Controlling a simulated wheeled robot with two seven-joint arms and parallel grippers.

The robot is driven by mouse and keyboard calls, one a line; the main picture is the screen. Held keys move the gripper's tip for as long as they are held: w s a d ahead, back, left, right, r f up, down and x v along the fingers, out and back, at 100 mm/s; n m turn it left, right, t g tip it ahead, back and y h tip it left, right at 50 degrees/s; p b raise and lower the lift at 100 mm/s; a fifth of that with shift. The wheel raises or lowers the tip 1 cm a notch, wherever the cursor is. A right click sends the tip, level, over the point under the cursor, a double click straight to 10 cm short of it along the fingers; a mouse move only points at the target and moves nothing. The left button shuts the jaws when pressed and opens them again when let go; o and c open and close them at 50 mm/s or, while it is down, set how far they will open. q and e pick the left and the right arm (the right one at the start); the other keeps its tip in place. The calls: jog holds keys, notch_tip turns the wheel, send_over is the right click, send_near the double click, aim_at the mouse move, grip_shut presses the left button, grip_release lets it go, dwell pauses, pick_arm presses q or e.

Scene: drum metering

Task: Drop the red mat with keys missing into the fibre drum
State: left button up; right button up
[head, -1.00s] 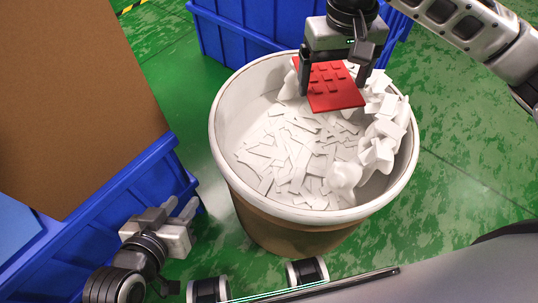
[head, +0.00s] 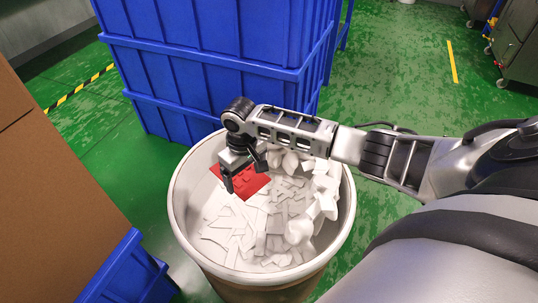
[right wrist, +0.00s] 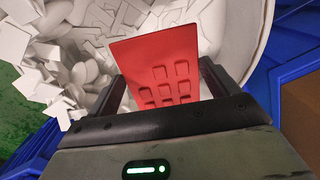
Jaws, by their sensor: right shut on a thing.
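The red mat (head: 250,186) is a thin flat sheet with raised square keys and some bare places. My right gripper (head: 244,180) is shut on the mat by its side edges, over the inside of the fibre drum. In the right wrist view the mat (right wrist: 155,60) stands out between the two fingers (right wrist: 163,85). The fibre drum (head: 178,222) is a round open drum with a pale rim and brown outer wall. In the right wrist view its pale inner wall (right wrist: 238,40) shows behind the mat. My left gripper is out of view.
White flat scraps (head: 238,236) and crumpled white pieces (head: 300,230) lie in the drum. Stacked blue crates (head: 205,75) stand close behind it. A brown box (head: 55,200) and a blue bin (head: 128,272) are at left.

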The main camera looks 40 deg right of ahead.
notch_tip(320, 180, down, 4)
jog(key=b, duration=0.3)
jog(key=shift+b, duration=0.4)
jog(key=shift+f+b, duration=0.8)
jog(key=shift+b, duration=0.35)
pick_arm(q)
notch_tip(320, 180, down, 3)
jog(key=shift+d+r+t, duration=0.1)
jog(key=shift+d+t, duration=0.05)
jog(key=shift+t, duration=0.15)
pick_arm(e)
jog(key=o, duration=0.9)
jog(key=shift+c, duration=0.2)
jog(key=shift+r, duration=0.1)
jog(key=shift+r, duration=0.35)
pick_arm(q)
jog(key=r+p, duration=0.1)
jog(key=p, duration=0.3)
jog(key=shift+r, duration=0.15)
pick_arm(e)
notch_tip(320, 180, up, 15)
send_over(246, 178)
jog(key=shift+r, duration=0.1)
